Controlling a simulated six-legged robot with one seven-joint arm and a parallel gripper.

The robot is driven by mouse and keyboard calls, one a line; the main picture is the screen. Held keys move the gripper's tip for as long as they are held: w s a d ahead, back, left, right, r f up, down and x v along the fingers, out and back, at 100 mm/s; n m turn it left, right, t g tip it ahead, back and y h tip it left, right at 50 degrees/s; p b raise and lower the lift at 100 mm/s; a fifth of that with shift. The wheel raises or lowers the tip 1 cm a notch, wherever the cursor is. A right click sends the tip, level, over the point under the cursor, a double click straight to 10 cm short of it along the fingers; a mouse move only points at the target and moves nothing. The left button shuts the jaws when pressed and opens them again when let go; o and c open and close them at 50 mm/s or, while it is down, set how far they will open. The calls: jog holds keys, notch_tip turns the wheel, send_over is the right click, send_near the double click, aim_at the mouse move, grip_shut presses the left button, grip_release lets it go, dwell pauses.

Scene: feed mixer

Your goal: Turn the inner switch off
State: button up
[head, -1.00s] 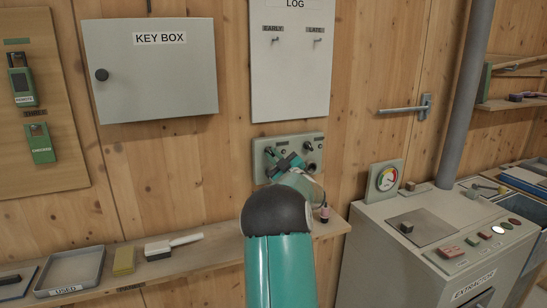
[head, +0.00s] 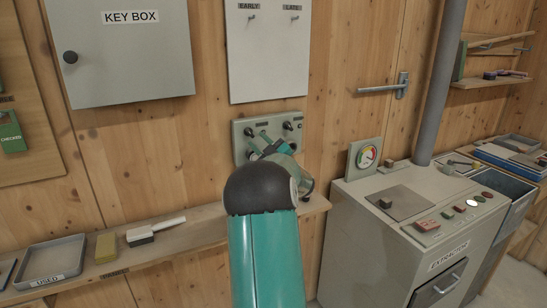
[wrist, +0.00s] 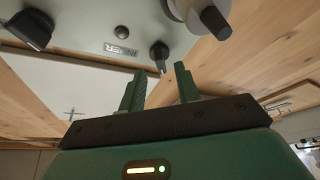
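A small black switch knob (wrist: 159,52) sits beside that label. My gripper (wrist: 160,72) is open, with its two green fingers apart and nothing between them. The knob shows just beyond the gap between the fingertips; I cannot tell whether they touch it. In the head view my gripper (head: 260,139) is in front of the panel and hides its lower middle.
Another dark knob (wrist: 34,29) and a grey cylinder with a dark tip (wrist: 200,14) stick out near the fingers. A shelf (head: 190,241) holds a tray and a brush below.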

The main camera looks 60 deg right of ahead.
jog(key=v, duration=1)
